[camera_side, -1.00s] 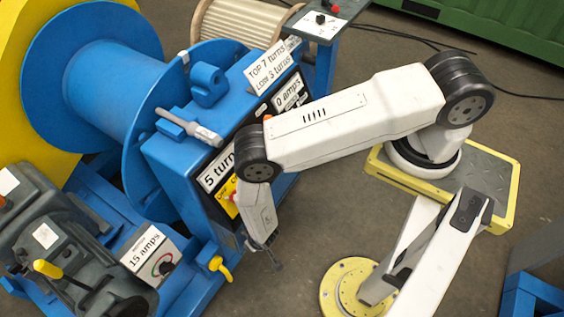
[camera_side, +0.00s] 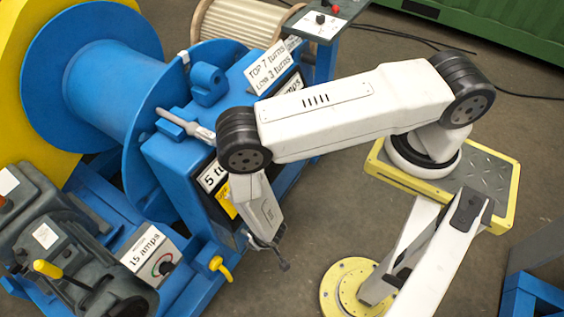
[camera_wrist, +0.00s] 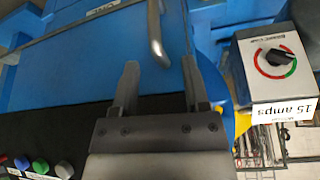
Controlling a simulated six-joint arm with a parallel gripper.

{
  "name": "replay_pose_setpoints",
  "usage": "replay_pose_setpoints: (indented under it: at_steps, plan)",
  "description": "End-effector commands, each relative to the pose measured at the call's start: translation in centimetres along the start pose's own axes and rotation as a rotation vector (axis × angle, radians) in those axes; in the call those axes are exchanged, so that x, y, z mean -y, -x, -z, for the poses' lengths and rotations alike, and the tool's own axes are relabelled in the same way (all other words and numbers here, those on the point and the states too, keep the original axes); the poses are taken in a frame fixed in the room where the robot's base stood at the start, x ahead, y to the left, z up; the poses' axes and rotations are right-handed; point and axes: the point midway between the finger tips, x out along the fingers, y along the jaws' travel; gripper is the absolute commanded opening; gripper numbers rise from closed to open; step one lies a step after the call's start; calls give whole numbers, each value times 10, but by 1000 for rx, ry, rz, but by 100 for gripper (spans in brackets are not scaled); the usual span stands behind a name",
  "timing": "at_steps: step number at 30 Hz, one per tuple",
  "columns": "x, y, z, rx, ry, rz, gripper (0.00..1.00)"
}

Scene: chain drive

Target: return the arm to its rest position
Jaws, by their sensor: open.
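My gripper (camera_side: 277,257) hangs at the end of my folded white arm, in front of the blue machine cabinet (camera_side: 180,170) and apart from it in the side view. In the wrist view my gripper (camera_wrist: 160,85) shows two grey fingers spread apart with nothing between them. Beyond the fingers is the blue surface of the machine with a bent grey metal handle (camera_wrist: 156,40). My forearm hides part of the cabinet's labelled panel in the side view.
A knob box marked 15 amps (camera_side: 150,255) stands left of my gripper; it also shows in the wrist view (camera_wrist: 272,60). A yellow hook-like handle (camera_side: 221,267) sticks out low on the machine. A large blue spool (camera_side: 95,70) is behind.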

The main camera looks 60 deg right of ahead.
Motion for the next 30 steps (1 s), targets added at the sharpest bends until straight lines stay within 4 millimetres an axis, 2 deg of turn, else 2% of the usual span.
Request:
replay_pose_setpoints:
  at_steps: [14,19,23,30]
  plan:
    - [0,3,1,0,2,2,58]
    - [-1,11,10,6,20,10,58]
    - [-4,25,24,16,55,27,58]
    - [-20,67,56,44,159,78,58]
